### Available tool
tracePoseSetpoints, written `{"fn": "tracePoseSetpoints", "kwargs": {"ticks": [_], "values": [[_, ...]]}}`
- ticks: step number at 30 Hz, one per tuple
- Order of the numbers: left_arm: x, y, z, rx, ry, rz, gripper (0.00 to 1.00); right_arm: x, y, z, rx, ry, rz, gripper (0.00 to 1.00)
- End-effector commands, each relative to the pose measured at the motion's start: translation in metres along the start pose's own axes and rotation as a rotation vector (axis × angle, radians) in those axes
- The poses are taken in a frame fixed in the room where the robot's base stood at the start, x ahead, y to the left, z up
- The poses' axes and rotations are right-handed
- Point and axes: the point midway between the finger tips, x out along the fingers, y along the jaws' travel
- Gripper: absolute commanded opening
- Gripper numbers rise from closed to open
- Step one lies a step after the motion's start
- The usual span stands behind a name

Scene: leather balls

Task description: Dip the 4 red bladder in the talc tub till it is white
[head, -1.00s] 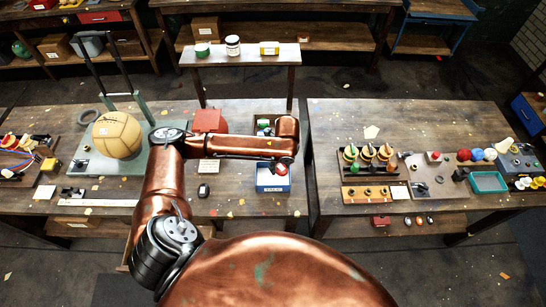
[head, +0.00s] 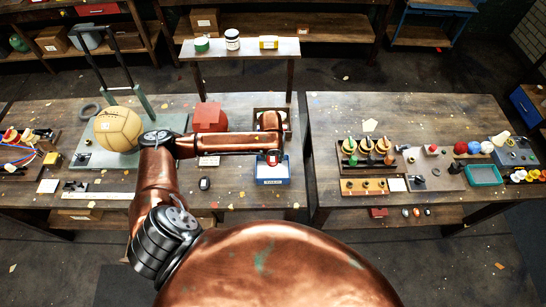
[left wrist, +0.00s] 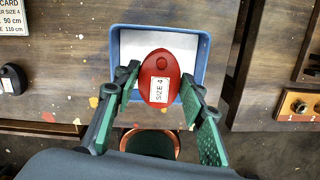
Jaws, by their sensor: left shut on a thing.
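The red bladder (left wrist: 148,72), with a white SIZE 4 label, is held between the two green-padded fingers of my left gripper (left wrist: 160,80). Its visible side is red. In the left wrist view it lies over the opening of the blue talc tub (left wrist: 205,52), with white talc (left wrist: 130,42) showing behind it. In the head view the tub (head: 272,181) stands on the left bench, and the left gripper with the bladder (head: 273,158) is at its back part. I cannot tell whether the bladder touches the talc. My right gripper is not in view.
A tan ball (head: 117,129) on a green stand is at the left. A red box (head: 208,115) and a dark tray (head: 284,114) lie behind the arm. A small black object (head: 204,184) is left of the tub. A gap separates the right bench (head: 400,115).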

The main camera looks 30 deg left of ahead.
Motion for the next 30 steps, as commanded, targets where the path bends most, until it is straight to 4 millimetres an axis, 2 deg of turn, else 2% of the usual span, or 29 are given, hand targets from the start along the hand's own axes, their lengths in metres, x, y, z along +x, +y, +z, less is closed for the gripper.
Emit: {"fn": "tracePoseSetpoints", "kwargs": {"ticks": [1, 14, 30], "values": [[0.007, 0.000, -0.001, 0.000, 0.000, 0.000, 0.13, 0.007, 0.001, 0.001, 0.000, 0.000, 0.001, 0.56], [0.037, 0.000, -0.005, 0.000, 0.000, 0.001, 0.13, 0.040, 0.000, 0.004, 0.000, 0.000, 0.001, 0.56], [0.075, 0.000, -0.010, -0.001, 0.001, 0.000, 0.13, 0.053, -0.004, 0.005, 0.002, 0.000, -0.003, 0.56]]}}
